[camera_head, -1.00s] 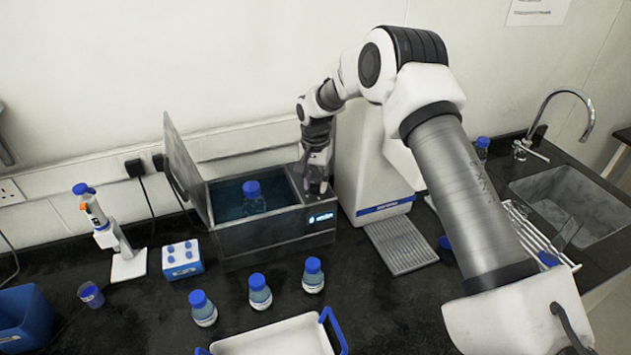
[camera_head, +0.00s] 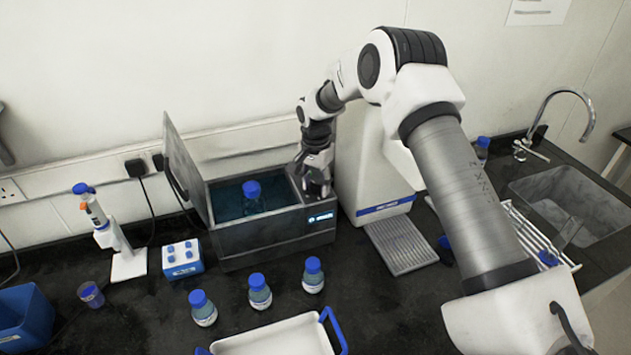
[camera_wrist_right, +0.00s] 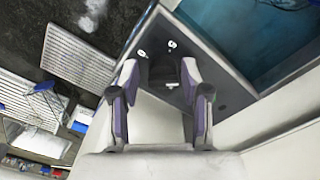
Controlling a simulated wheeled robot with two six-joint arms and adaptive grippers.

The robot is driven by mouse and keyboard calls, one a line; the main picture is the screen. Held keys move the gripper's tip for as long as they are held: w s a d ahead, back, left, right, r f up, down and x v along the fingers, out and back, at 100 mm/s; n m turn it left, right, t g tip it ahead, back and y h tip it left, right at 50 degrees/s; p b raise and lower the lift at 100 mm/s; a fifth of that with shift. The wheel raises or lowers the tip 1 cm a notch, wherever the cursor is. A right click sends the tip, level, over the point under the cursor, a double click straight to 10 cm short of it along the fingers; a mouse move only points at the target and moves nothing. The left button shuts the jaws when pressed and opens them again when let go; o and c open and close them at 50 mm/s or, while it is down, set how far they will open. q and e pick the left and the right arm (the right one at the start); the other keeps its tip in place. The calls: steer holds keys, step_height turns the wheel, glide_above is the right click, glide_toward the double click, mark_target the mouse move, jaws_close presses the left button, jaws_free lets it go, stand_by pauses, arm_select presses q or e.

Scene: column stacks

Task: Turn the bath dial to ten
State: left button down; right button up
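The bath (camera_head: 270,238) is a grey metal box with its lid raised at the left and a blue-capped bottle (camera_head: 253,195) standing in its water. A small lit display shows on its front right corner; the digits are too small to read. My right gripper (camera_head: 317,182) points down over the bath's right end. In the right wrist view my right gripper (camera_wrist_right: 160,78) has its two purple-padded fingers apart, on either side of a dark, shadowed dial (camera_wrist_right: 163,70) with a small white mark. Contact with the dial is unclear. My left gripper is out of view.
A tall white machine (camera_head: 370,170) with a drip grille (camera_head: 400,243) stands close right of the bath. Several blue-capped bottles (camera_head: 260,291) and a white tray (camera_head: 275,338) are in front. A blue rack (camera_head: 182,259) and a pipette stand (camera_head: 128,264) are at left.

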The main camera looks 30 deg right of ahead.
mark_target(315, 183)
steer(key=shift+w+r, duration=0.1)
steer(key=shift+w, duration=0.05)
steer(key=shift+r, duration=0.2)
step_height(315, 183, up, 12)
steer(key=shift+f, duration=0.25)
steer(key=shift+w, duration=0.1)
